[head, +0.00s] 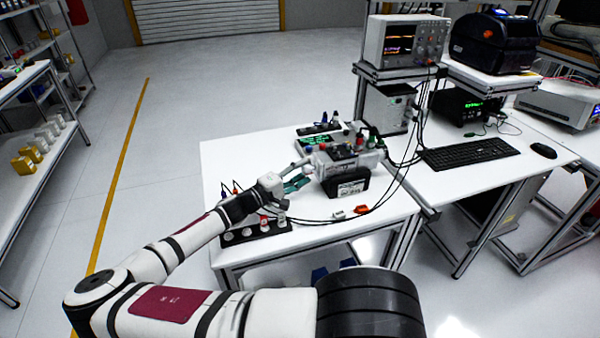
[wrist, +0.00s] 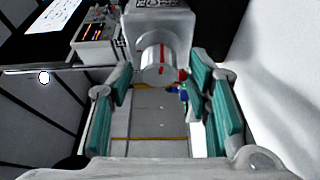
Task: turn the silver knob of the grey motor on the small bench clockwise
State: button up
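The grey motor (wrist: 158,20) fills the upper middle of the wrist view. Its silver knob (wrist: 155,66) faces my camera and has a red line on it. My gripper (wrist: 161,80) has teal pads and is open. One finger is left of the knob and one right, with gaps on both sides; I cannot tell how deep the knob sits between them. In the head view my gripper (head: 297,184) is at the left side of the grey motor (head: 371,159) on the small white bench (head: 235,155). The knob cannot be made out there.
A dark block with a white label (head: 350,188) is at the bench's front side of the motor. A black strip with several knobs (head: 256,231) lies at the front left, below my arm. Black cables (head: 392,190) run right of the motor. A keyboard (head: 468,154) is on the neighbouring desk.

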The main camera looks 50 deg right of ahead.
jog(key=a, duration=0.4)
jog(key=w+a, duration=0.1)
jog(key=a, duration=0.3)
jog(key=w+a, duration=0.1)
jog(key=a, duration=0.3)
jog(key=shift+f, duration=0.1)
